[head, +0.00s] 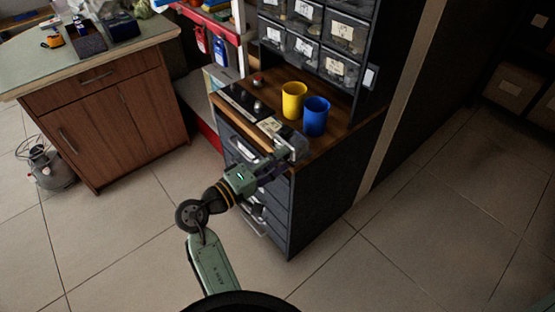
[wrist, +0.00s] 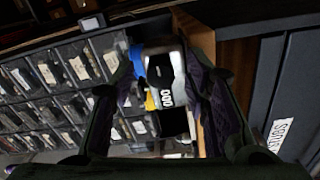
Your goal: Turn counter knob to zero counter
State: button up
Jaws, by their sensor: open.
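My gripper (head: 285,154) is open at the front edge of the wooden counter top (head: 345,112). In the wrist view its two fingers stand left and right of a small counter device (wrist: 166,93), with clear gaps visible. The device has a pale, shiny housing, a dark face and a white strip with digits that look like 000, turned sideways. I cannot make out its knob clearly, and whether the fingers touch it cannot be told. In the head view the device is largely hidden by the gripper.
A yellow cup (head: 293,101) and a blue cup (head: 316,117) stand close behind my gripper. A black panel (head: 240,98) lies to the left. Labelled drawer bins (head: 318,35) rise behind, also in the wrist view (wrist: 45,85). Floor is open at right.

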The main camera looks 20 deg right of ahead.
jog(key=v, duration=1.2)
